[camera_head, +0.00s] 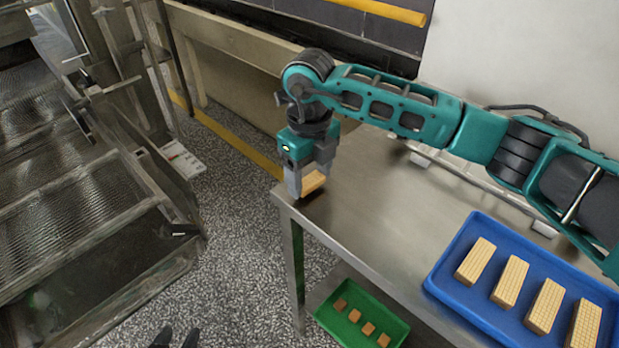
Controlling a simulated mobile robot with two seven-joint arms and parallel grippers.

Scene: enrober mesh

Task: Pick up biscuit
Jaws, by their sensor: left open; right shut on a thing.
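My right gripper (309,184) is at the upper middle, its arm coming in from the right. It is shut on a light tan biscuit (314,181), which shows between the fingers above the left corner of the metal table (375,215). Whether the biscuit touches the table is unclear. Several pale, grid-marked biscuits (510,282) lie in a row in the blue tray (456,293) at the lower right. My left gripper (175,340) shows only as two dark, spread fingertips at the bottom edge. It is open with nothing seen between them.
A green tray (378,303) with several small brown pieces (368,328) sits on the lower shelf. A machine with a wire-mesh belt (75,225) stands at the left. Speckled floor (235,245) lies between it and the table. The table between gripper and blue tray is clear.

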